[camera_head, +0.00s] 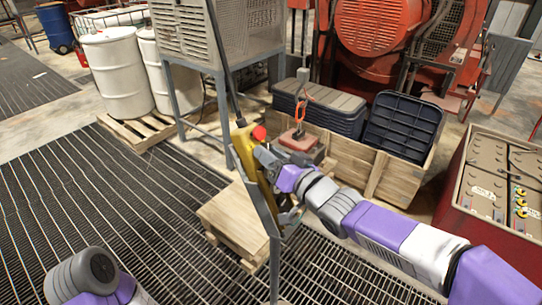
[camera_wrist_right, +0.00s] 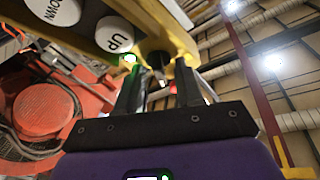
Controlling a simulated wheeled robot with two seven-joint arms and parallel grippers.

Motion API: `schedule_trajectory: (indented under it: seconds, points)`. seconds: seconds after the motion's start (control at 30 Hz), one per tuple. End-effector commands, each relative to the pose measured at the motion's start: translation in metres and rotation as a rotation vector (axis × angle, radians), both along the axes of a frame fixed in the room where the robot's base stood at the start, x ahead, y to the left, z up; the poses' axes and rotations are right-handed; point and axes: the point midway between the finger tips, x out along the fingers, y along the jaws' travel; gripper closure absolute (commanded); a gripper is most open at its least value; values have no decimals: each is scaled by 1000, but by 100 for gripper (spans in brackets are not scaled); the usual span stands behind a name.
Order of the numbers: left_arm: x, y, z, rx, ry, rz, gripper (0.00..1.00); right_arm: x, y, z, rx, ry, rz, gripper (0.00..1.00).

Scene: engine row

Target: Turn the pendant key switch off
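The yellow pendant (camera_head: 242,150) hangs from a dark cable in the middle of the head view, with a red button (camera_head: 259,132) at its top. My right gripper (camera_head: 268,160) is at the pendant's right side. In the right wrist view, the pendant's yellow housing (camera_wrist_right: 178,36) shows at the top, with white UP and DOWN buttons and a lit green lamp (camera_wrist_right: 130,58). The gripper's two dark fingers (camera_wrist_right: 159,90) stand apart below it. A small dark part, perhaps the key switch (camera_wrist_right: 158,66), shows between their tips; its position and any contact are unclear. My left gripper is out of view.
A grey metal stand (camera_head: 222,95) is behind the pendant. A wooden crate (camera_head: 395,180) with dark bins stands behind my right arm. A red battery unit (camera_head: 490,195) is at the right, white drums (camera_head: 115,75) at upper left.

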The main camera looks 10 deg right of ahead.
Motion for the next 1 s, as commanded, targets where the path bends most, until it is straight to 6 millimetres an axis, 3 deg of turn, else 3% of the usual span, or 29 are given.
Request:
schedule_trajectory:
  seconds: [0.13,0.37,0.7,1.0]
  points:
    - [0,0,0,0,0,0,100,0,0,0,0,0,0,64]
    - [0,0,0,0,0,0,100,0,0,0,0,1,0,99]
    - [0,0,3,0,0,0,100,0,0,0,-31,-27,20,100]
    - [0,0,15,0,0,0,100,2,-2,0,-165,-143,104,100]
